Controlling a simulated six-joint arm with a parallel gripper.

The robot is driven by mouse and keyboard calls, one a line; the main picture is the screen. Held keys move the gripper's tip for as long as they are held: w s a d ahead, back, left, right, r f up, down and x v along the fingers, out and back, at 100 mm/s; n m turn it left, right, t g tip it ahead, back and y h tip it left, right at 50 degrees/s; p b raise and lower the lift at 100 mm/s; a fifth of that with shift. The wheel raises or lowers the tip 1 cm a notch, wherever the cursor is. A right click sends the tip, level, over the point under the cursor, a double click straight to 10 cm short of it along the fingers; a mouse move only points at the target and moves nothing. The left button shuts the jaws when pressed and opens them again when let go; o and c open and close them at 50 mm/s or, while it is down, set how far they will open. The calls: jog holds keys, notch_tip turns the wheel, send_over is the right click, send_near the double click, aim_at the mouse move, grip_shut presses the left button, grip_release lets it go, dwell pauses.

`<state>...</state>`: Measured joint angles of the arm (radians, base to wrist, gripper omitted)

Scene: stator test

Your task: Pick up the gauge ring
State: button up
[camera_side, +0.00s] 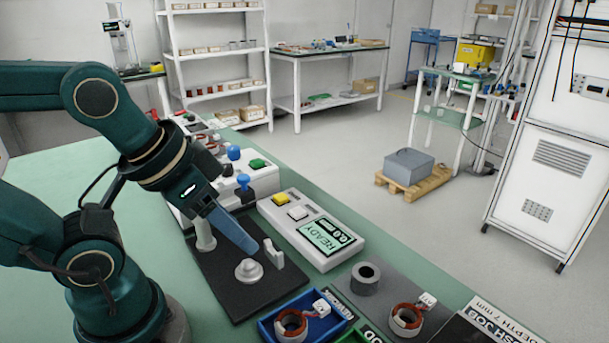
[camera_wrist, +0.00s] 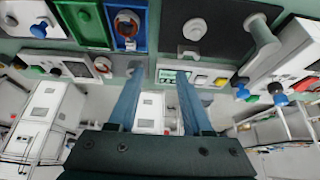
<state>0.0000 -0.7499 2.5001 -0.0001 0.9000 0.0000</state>
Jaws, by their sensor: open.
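The gauge ring, which I take to be the thick dark grey ring (camera_side: 366,278), stands with its hole up on a grey plate (camera_side: 381,308), left of a copper-wound stator (camera_side: 406,317). In the wrist view, what looks like the ring (camera_wrist: 135,67) is small and partly hidden near the left fingertip. My gripper (camera_side: 249,246) is to the left of the ring and apart from it, above the black fixture plate (camera_side: 236,297). In the wrist view its two blue fingers (camera_wrist: 158,80) are spread with nothing between them.
A round knob (camera_side: 249,271) and a short upright post (camera_side: 273,253) rise from the black plate close to my fingers. A tester with a READY display (camera_side: 325,237) lies behind. A blue tray (camera_side: 262,328) holding another stator (camera_side: 291,324) is in front. Green table (camera_side: 50,200) is clear at left.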

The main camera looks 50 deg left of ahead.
jog(key=o, duration=0.7)
notch_tip(320, 180, up, 4)
jog(key=w, duration=0.3)
jog(key=m+g, duration=0.2)
jog(key=g, duration=0.2)
send_over(366, 272)
jog(key=s, duration=0.1)
notch_tip(366, 272, down, 8)
jog(key=shift+g, duration=0.8)
jog(key=f, duration=0.6)
jog(key=d+f, duration=0.1)
jog(key=f, duration=0.2)
jog(key=shift+s+f, duration=0.2)
jog(key=shift+f, duration=0.7)
